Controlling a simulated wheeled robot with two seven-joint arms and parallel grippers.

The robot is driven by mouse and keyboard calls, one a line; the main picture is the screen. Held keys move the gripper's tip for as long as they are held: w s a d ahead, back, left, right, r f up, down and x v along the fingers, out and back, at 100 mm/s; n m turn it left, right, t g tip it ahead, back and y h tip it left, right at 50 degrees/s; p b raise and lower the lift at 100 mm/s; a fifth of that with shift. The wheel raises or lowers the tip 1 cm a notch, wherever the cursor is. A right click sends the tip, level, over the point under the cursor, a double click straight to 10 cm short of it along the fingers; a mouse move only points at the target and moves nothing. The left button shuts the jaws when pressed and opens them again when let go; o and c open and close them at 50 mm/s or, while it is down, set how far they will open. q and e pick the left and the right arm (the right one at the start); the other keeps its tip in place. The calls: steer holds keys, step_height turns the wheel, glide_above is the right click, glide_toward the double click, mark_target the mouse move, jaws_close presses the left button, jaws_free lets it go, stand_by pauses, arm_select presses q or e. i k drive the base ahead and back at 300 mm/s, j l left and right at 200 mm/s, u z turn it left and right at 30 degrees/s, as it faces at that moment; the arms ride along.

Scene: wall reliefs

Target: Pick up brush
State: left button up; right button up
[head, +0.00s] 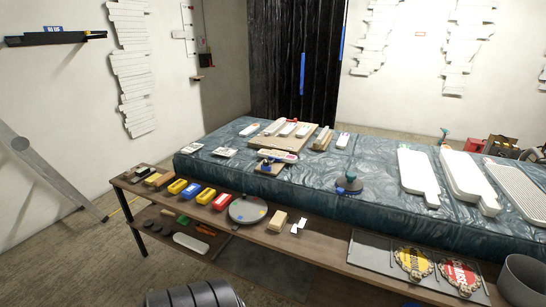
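I cannot pick out a brush with certainty in the head view. Brown and dark blocks (152,179) lie at the bench's left end. A round grey disc (248,210) and a pale tan block (277,221) lie further right. Neither of my grippers is in view.
The wooden bench (330,250) has a lower shelf with small items. Behind it stands a table under a dark teal cover (300,190), bearing white panels (418,175) and boards. A ladder (45,170) leans at left. A grey pot (522,282) stands at lower right. Floor shows at lower left.

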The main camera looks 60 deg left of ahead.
mark_target(166, 180)
steer(key=u, duration=2.95)
